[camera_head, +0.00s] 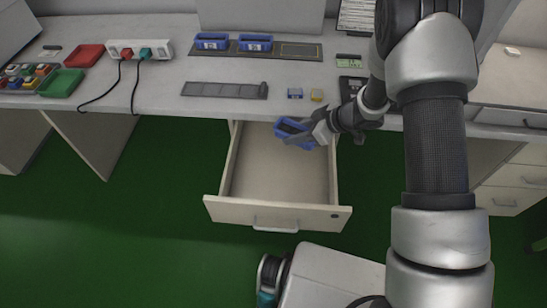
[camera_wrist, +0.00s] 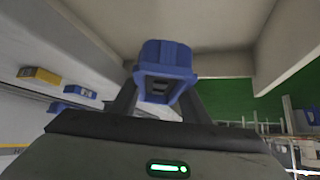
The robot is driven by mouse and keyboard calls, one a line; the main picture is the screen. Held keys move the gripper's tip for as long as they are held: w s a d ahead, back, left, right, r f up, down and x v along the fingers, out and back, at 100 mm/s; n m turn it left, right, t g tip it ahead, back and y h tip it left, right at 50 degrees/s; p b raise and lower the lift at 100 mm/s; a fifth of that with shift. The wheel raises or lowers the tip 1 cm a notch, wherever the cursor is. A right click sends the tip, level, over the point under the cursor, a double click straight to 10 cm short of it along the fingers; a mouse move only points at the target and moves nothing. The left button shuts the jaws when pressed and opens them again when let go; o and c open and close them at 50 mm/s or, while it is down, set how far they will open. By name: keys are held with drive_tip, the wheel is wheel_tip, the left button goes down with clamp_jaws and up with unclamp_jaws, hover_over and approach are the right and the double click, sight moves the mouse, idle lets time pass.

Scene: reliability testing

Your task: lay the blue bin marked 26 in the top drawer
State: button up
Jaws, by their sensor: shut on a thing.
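A blue bin (camera_head: 293,134) is held in my gripper (camera_head: 309,136) over the back right part of the open top drawer (camera_head: 272,178). In the wrist view the blue bin (camera_wrist: 165,58) sits between the two dark fingers of my gripper (camera_wrist: 160,100), which are shut on it. The drawer is pulled out and its floor looks empty. The wrist view shows the drawer interior (camera_wrist: 215,62) beyond the bin. I cannot read a number on the held bin. I cannot tell whether it touches the drawer.
Two blue bins (camera_head: 256,43) stand on a dark mat on the desk (camera_head: 160,75). A power strip (camera_head: 139,49) with cables, a red tray (camera_head: 84,55) and a green tray (camera_head: 62,83) are left.

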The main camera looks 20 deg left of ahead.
wheel_tip(320, 180, down, 5)
drive_tip(key=a+b, duration=0.1)
drive_tip(key=b, duration=0.8)
approach(281, 165)
drive_tip(key=x, duration=0.5)
drive_tip(key=shift+w+r, duration=0.15)
drive_tip(key=shift+w, duration=0.05)
drive_tip(key=shift+f, duration=0.25)
drive_tip(key=o, duration=1.2)
drive_tip(key=shift+r, duration=0.15)
drive_tip(key=shift+r+p, duration=0.25)
drive_tip(key=shift+p, duration=0.05)
drive_tip(key=p+v, duration=0.3)
drive_tip(key=v, duration=0.8)
drive_tip(key=shift+d, duration=0.35)
